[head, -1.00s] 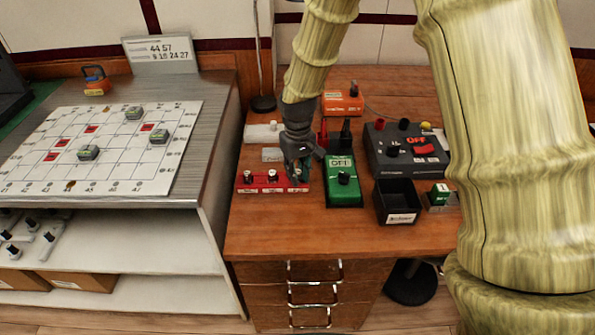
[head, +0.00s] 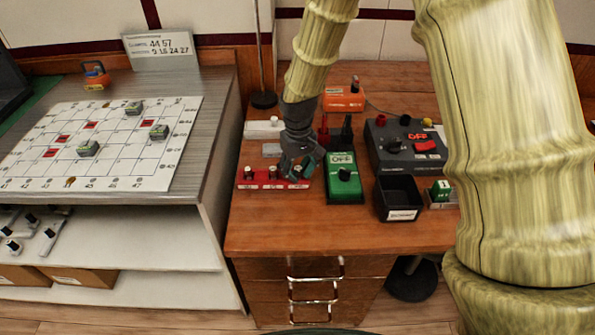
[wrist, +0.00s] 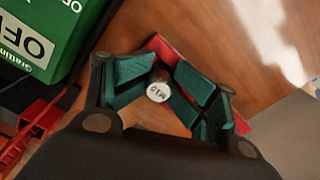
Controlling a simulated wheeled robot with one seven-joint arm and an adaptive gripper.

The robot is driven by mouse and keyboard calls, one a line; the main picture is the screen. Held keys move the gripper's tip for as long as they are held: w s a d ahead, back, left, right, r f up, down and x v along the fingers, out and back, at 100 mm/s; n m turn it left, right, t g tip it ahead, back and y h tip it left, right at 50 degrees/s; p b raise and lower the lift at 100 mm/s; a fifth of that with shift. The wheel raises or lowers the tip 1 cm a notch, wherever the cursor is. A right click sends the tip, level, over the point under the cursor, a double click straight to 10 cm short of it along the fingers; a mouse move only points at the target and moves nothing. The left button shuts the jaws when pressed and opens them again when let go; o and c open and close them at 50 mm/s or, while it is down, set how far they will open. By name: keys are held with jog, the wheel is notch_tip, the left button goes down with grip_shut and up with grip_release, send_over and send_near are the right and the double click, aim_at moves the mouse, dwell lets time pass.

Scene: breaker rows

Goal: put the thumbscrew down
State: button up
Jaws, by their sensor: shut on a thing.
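A thumbscrew with a white cap and dark print (wrist: 158,92) is between the teal fingers of my gripper (wrist: 166,84), which are shut on it. In the head view my gripper (head: 297,171) is at the right end of a low red rack (head: 260,183). The red rack also shows behind the fingers in the wrist view (wrist: 162,47). Two other white-capped thumbscrews stand in the rack, one at the left (head: 249,172) and one in the middle (head: 272,172). The lower end of the held thumbscrew is hidden, so I cannot tell whether it touches the rack.
A green box marked OFF (head: 344,186) is just right of my gripper. A black open bin (head: 400,213), a green block (head: 440,191) and a dark grey control box (head: 380,153) are farther right. The wooden desk front (head: 290,235) is clear. A gridded board (head: 120,165) lies left.

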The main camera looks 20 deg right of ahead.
aim_at(298, 168)
jog(key=shift+s, duration=0.1)
notch_tip(298, 168, up, 13)
jog(key=shift+w+r, duration=0.2)
dwell(0.4)
dwell(1.2)
